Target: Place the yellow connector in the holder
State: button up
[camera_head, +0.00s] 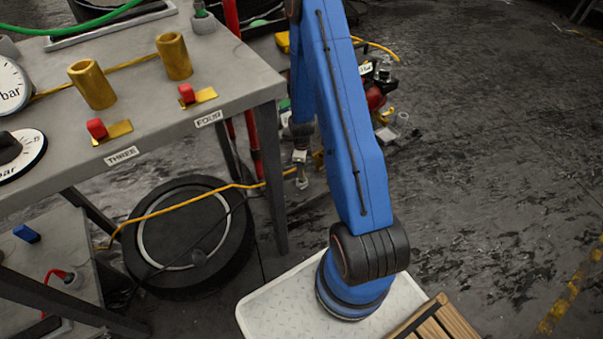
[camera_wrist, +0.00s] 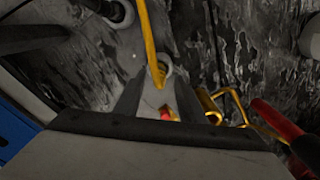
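The yellow cable (camera_head: 190,205) runs over the floor and up to my gripper (camera_head: 302,182), which hangs low beside the table's right front leg. In the wrist view, the yellow cable (camera_wrist: 150,45) reaches the tips of my gripper (camera_wrist: 163,76). A small grey ring-shaped piece (camera_wrist: 167,69) shows at the cable's end, between or just past the fingertips. It may be the yellow connector, but it is too small to be sure. The fingers stand apart at their tips; I cannot tell whether they press on it. I cannot single out the holder for certain.
The grey table (camera_head: 150,130) at the left carries two brass cylinders (camera_head: 93,85), red-tipped valves (camera_head: 97,129) and gauges. A grey round piece with a green hose (camera_head: 203,22) is at its back. A black tyre (camera_head: 145,235) lies below. Open floor is at the right.

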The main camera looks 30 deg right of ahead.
notch_tip(320, 180, up, 8)
jog(key=shift+r, duration=0.1)
dwell(0.4)
dwell(0.5)
